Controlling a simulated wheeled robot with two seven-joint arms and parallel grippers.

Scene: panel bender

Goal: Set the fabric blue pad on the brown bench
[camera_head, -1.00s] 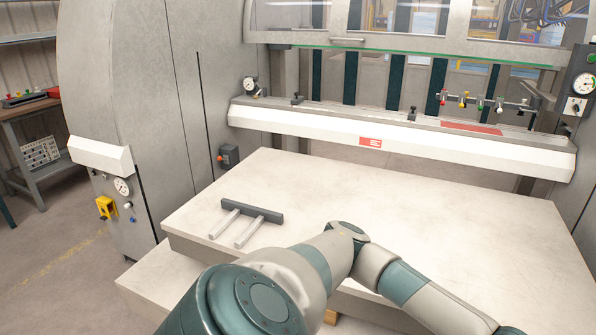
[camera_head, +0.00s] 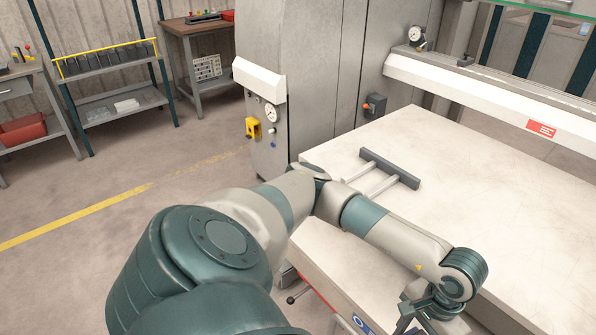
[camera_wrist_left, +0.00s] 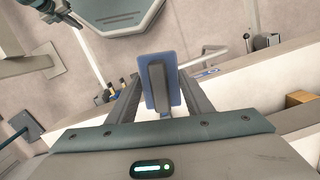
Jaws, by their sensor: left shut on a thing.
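My left gripper (camera_wrist_left: 160,92) is shut on the blue pad (camera_wrist_left: 175,72), seen in the left wrist view. The pad is a blue rounded rectangle with a grey bar along its middle, between the two fingers. In the head view my left arm reaches to the right, and part of its gripper (camera_head: 424,313) shows at the bottom edge; the pad cannot be made out there. The brown bench (camera_head: 196,24) stands at the back, upper left of centre, well away from the gripper. My right gripper is not in view.
The pale machine table (camera_head: 475,185) lies on the right, with a dark grey bar (camera_head: 390,168) with two prongs on it. A grey machine cabinet (camera_head: 300,60) stands beside the bench. A shelf rack (camera_head: 110,75) stands at left. The floor with a yellow line (camera_head: 75,215) is open.

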